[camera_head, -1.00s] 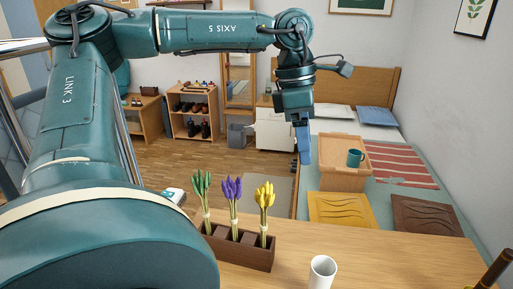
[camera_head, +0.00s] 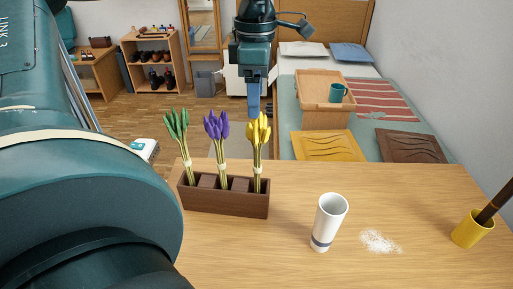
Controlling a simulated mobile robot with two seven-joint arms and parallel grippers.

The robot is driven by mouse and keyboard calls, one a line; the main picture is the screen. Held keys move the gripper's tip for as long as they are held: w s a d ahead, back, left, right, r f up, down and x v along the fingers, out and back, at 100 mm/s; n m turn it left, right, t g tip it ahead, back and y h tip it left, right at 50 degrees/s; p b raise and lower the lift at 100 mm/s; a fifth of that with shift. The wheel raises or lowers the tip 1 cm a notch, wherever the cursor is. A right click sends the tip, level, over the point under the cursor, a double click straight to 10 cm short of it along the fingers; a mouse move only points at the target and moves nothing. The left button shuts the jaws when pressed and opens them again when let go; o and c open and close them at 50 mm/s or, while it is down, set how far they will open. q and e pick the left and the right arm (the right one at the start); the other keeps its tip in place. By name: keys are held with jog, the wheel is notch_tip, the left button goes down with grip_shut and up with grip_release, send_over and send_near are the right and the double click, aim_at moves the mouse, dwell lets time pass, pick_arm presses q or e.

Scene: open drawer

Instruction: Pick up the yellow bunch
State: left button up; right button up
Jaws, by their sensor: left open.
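The yellow bunch (camera_head: 258,140) stands upright in the right end of a dark brown wooden box (camera_head: 225,203) on the table, its pale stems tied with a light band. My left gripper (camera_head: 254,108) points down just above and behind the top of the yellow bunch in the picture. It is open and empty; its blue finger shows edge-on, and I cannot tell whether it touches the bunch. A purple bunch (camera_head: 217,127) stands in the middle of the box and a green bunch (camera_head: 177,125) at its left end. My right gripper is not in view.
On the table (camera_head: 300,270) are a white cup (camera_head: 328,222), a patch of white grains (camera_head: 380,242) and a yellow pot (camera_head: 472,230) holding a dark brown stick. Behind is a bed with a wooden tray (camera_head: 318,88) and a teal mug (camera_head: 338,92).

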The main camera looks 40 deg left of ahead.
aim_at(257, 122)
pick_arm(q)
jog(key=shift+w+a+f+p, duration=0.1)
jog(key=shift+f+p, duration=0.1)
jog(key=shift+f, duration=1.1)
jog(key=shift+w+d+f+p, duration=0.1)
jog(key=shift+w+f+p, duration=0.05)
jog(key=shift+f, duration=1.1)
jog(key=shift+w+a+f+p, duration=0.1)
jog(key=shift+f+p, duration=0.1)
jog(key=shift+f, duration=1.1)
jog(key=shift+c, duration=0.5)
jog(key=c, duration=1.2)
jog(key=shift+r, duration=0.1)
